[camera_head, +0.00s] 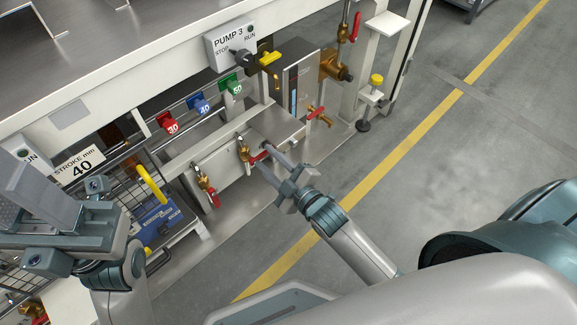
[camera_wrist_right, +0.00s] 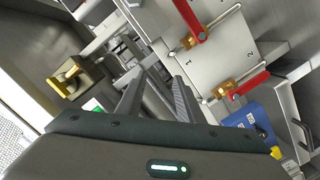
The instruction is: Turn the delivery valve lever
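My right gripper (camera_head: 262,157) reaches toward a low light panel with brass valves. Its two fingers are apart with nothing seen between them; they also show in the right wrist view (camera_wrist_right: 160,80). A brass valve with a red lever (camera_head: 259,156) is close to the fingertips; contact cannot be told. A second valve with a red lever (camera_head: 214,198) sits lower left. The wrist view shows a red lever (camera_wrist_right: 189,18) near the mark 1 and another (camera_wrist_right: 250,85) near the mark 2. No readable label marks the delivery valve. My left gripper (camera_head: 38,200) is at lower left, its fingertips unclear.
Red, blue and green tags (camera_head: 200,104) hang above. A wire basket (camera_head: 125,180) and a blue box (camera_head: 158,222) stand at left. The floor right of the yellow line (camera_head: 400,145) is clear.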

